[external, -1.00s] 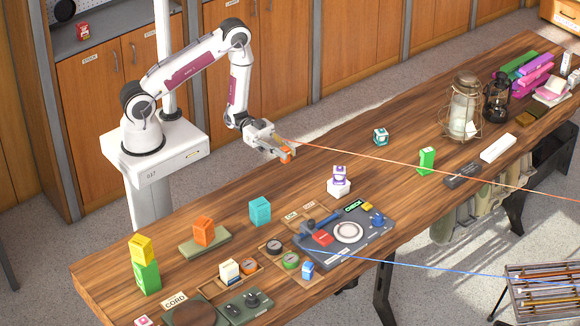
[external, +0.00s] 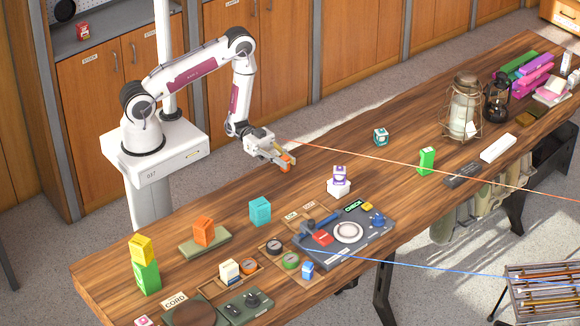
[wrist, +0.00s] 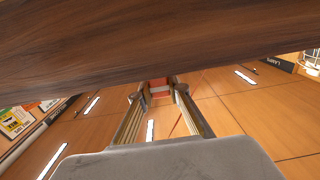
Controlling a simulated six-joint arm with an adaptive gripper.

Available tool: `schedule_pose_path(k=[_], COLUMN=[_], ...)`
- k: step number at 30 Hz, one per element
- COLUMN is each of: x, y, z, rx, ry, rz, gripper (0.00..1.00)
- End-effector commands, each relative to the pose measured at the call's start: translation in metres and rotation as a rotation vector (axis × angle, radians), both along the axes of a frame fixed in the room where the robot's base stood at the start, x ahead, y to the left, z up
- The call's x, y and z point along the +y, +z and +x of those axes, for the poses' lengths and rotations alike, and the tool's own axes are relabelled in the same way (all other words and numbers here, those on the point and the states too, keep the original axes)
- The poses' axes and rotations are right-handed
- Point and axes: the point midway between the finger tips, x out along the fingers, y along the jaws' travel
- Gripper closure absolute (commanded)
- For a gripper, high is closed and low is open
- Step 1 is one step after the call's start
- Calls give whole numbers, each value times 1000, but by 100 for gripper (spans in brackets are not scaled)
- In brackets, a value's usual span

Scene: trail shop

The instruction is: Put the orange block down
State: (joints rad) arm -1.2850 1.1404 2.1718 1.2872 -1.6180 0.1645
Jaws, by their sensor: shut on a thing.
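My gripper (external: 284,162) is shut on a small orange block (external: 287,160) beside the table's back edge in the external view. In the wrist view my gripper's fingers (wrist: 158,95) hold the block (wrist: 159,83), partly hidden between them. The wooden table (wrist: 150,40) fills the top of that view. I cannot tell whether the block touches the table. Another orange block (external: 204,231) sits on a green tray (external: 190,248) at the table's left.
A teal block (external: 260,211) and a white-purple stack (external: 339,182) stand nearer the front. A dark panel (external: 375,240) holds several small items. A teal-and-white cube (external: 380,137) is to the right of my gripper. The table around my gripper looks clear.

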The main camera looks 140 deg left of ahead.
Motion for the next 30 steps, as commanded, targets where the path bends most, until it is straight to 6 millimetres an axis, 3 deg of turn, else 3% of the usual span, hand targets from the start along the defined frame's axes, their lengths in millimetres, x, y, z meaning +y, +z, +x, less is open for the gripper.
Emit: schedule_pose_path(k=[16,17,18,19,30], x=[0,0,0,0,0], y=[-5,-5,-5,-5,-5], z=[0,0,0,0,0], rx=[0,0,0,0,0], ry=[0,0,0,0,0], rz=[-1,-1,-1,-1,-1], gripper=[100,81,70,67,67])
